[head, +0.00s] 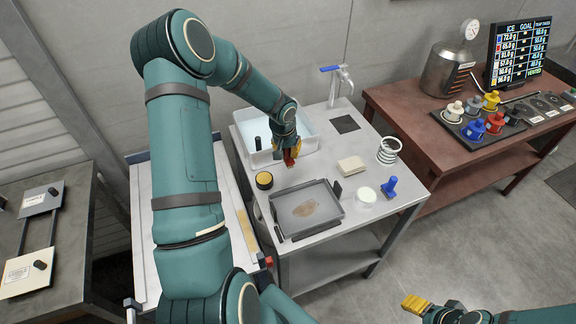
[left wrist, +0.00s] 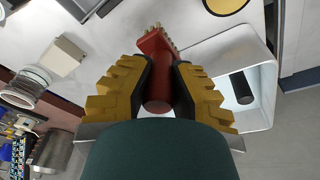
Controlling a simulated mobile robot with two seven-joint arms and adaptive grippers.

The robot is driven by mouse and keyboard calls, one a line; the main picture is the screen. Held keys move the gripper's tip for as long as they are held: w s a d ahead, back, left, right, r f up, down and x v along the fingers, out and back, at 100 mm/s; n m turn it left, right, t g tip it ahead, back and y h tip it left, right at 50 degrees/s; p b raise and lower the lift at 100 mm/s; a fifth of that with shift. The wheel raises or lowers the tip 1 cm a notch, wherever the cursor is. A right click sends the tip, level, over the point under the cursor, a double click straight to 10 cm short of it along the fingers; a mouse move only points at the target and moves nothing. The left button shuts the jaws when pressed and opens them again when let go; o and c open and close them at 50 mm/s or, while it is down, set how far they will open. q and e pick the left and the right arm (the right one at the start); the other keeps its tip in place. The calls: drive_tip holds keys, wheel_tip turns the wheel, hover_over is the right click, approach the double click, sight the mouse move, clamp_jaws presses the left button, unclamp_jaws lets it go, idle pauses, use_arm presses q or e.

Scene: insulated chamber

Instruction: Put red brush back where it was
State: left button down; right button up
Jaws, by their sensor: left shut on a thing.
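A red brush (left wrist: 155,62) with pale bristles is held between the yellow fingers of my left gripper (left wrist: 158,88) in the left wrist view. The gripper is shut on its red handle. In the head view my left gripper (head: 290,158) is above the table near the front right of the white basin (head: 308,146), and only a little red of the brush shows below the fingers. My right gripper (head: 418,304) is at the bottom right of the head view, away from the table. Its fingers show too little to tell open from shut.
The light table (head: 325,172) also holds a grey tray (head: 284,221) with a brown stain, a yellow-topped round pot (head: 264,180), a beige block (head: 351,166), a white coil (head: 389,150), a white round jar (head: 366,195) and a blue object (head: 389,187). A tap (head: 341,78) stands behind.

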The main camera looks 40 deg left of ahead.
sight(287, 161)
use_arm(q)
wheel_tip(287, 161, down, 6)
drive_tip(key=shift+f, duration=0.4)
drive_tip(key=c, duration=1)
unclamp_jaws()
drive_tip(key=shift+b, duration=0.3)
